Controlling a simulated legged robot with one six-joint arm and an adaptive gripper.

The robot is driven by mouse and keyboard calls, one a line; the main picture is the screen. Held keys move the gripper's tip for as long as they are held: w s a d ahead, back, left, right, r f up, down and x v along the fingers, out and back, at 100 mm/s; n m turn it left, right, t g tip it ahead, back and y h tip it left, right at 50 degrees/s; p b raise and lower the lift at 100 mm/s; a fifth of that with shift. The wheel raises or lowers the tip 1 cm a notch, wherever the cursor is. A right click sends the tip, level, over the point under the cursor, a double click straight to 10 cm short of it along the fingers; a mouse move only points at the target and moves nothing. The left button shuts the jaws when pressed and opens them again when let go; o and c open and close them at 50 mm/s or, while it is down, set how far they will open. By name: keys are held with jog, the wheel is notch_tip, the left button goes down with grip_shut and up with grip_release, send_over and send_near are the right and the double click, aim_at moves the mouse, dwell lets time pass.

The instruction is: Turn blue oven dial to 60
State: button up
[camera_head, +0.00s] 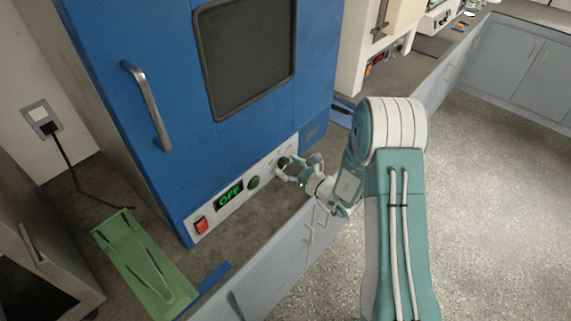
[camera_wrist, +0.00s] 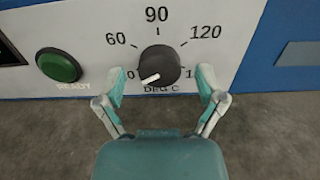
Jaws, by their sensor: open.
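The blue oven (camera_head: 165,75) stands on the counter, and its white control panel runs along the bottom front. The dark round dial (camera_wrist: 158,66) sits on that panel, with marks for 0, 60, 90 and 120 around it. Its white pointer line points down-left, close to the 0 mark. My gripper (camera_wrist: 161,84) is open, with one finger on each side of the dial and gaps visible between fingers and dial. In the head view my gripper (camera_head: 297,168) is at the right part of the panel and the dial is partly hidden. The display (camera_head: 229,195) reads OFF.
A green READY button (camera_wrist: 58,65) is left of the dial. A red switch (camera_head: 201,225) is at the panel's left end. A green tray (camera_head: 132,250) lies on the counter at lower left. The counter in front of the dial is clear.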

jog(key=shift+w+a, duration=0.3)
jog(key=c, duration=1.2)
jog(key=shift+o, duration=0.2)
jog(key=m, duration=0.5)
jog(key=shift+m, duration=0.4)
jog(key=m, duration=0.6)
jog(key=shift+d+r, duration=0.1)
jog(key=shift+w, duration=0.1)
